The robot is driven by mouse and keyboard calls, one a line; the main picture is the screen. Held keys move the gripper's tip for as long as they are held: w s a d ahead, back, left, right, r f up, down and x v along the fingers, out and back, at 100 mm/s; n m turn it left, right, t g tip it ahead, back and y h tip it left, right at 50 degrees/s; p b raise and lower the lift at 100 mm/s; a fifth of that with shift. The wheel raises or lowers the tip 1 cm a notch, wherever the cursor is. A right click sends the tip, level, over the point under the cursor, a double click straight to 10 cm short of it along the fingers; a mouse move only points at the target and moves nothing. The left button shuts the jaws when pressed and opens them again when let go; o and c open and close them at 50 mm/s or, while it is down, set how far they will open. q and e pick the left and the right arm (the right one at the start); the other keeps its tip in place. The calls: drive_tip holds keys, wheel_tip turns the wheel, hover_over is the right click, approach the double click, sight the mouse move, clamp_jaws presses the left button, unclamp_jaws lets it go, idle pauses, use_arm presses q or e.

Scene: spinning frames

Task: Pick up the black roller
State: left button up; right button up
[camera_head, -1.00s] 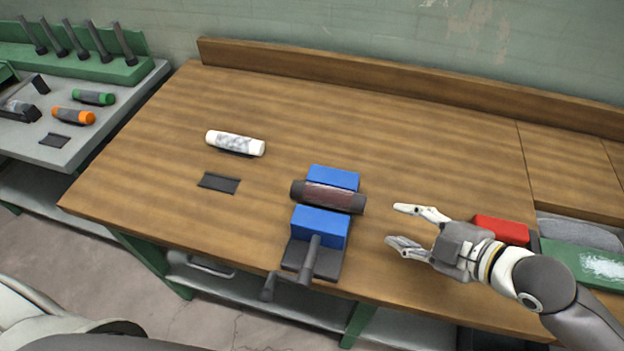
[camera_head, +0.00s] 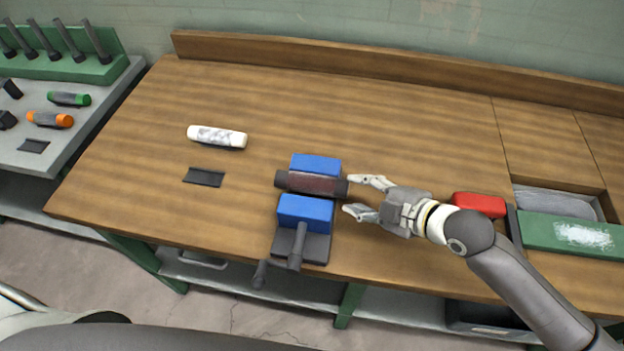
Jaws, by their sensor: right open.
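The black roller (camera_head: 312,184) has dark ends and a reddish-brown middle. It lies across a vise with blue jaws (camera_head: 305,211), between the two jaws, on the wooden workbench. My right gripper (camera_head: 358,197) is open, its two fingers pointing left at the roller's right end. The upper fingertip is very close to that end; I cannot tell whether it touches. The lower fingertip is beside the front blue jaw. My left gripper is not in view.
A white roller (camera_head: 217,137) and a small dark holder (camera_head: 204,177) are on the workbench (camera_head: 400,120) at left. A red block (camera_head: 479,205) is behind my right forearm. The vise handle (camera_head: 297,248) juts toward the front edge. A side table holds green and orange rollers.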

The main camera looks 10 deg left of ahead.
drive_tip(key=shift+p+x, duration=0.35)
drive_tip(key=shift+x, duration=1.4)
drive_tip(key=shift+r, duration=0.1)
drive_tip(key=c, duration=0.8)
drive_tip(key=shift+o, duration=0.2)
drive_tip(key=shift+r, duration=0.1)
